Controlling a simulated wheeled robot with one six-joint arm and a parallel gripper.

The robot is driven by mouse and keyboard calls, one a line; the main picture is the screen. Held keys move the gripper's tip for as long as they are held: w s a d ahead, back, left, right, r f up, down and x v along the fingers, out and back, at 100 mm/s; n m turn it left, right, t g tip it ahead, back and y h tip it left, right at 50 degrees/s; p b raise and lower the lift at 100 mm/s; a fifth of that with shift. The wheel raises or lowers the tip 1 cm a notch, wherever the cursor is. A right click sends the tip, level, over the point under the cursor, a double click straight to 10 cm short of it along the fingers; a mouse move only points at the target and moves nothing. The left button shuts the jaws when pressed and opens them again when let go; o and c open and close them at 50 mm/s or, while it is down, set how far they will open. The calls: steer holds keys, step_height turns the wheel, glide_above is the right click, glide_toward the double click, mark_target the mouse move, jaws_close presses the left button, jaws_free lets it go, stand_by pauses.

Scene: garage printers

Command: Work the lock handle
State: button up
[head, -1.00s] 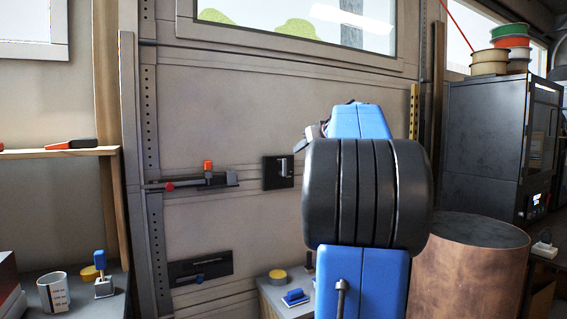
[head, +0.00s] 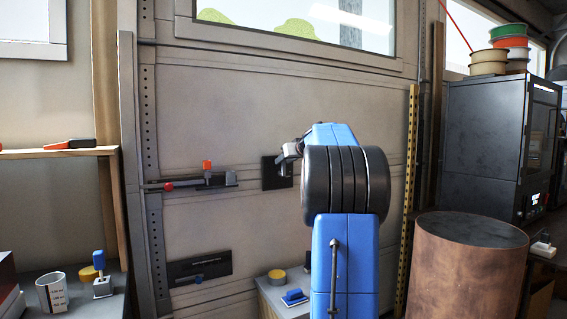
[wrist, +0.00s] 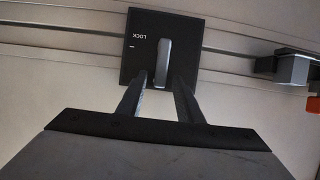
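The lock is a black square plate (head: 270,173) on the garage door, partly covered by my gripper (head: 288,151) in the head view. In the wrist view the plate (wrist: 195,40) bears the word LOCK upside down and a grey bar handle (wrist: 159,58) that points along the picture's vertical. My gripper (wrist: 160,78) is open there, one finger on each side of the handle's lower end. Gaps show between the fingers and the handle. I cannot tell how deep the handle sits between them.
A slide bolt (head: 205,182) with red and orange knobs is on the door left of the lock. A lower black plate (head: 200,268) carries a blue-knobbed bolt. A copper-coloured drum (head: 465,265) stands at right, before a dark printer (head: 490,140).

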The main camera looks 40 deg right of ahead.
steer(key=shift+x, duration=0.9)
jaws_close()
